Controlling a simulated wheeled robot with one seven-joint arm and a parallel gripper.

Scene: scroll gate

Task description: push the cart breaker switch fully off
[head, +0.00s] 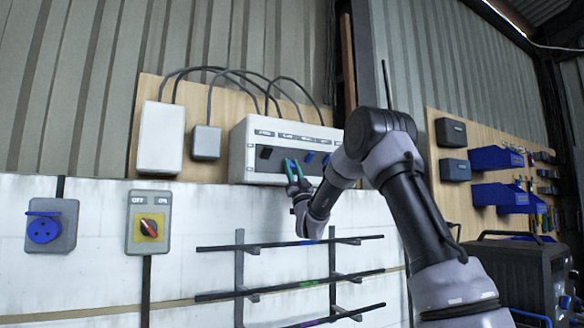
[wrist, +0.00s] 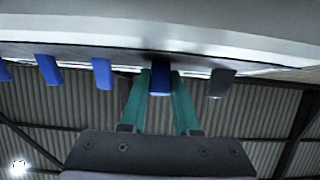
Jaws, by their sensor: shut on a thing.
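The breaker panel (head: 240,148) is a white box on the wall, with a dark strip of switches under small labels that I cannot read clearly. My gripper (head: 293,168) is at the second switch from the left. In the wrist view, the green fingers of my gripper (wrist: 161,84) are closed around a blue switch (wrist: 160,76), one finger on each side. In the head view the fingers mostly hide this switch. I cannot tell its exact position, or read which label belongs to it.
A dark switch (wrist: 222,83) and a blue switch (wrist: 102,74) flank the held one. Grey boxes (head: 161,138) and cables are left of the panel. A red rotary switch (head: 149,228) is at lower left. A wall rack (head: 290,285) is below my gripper.

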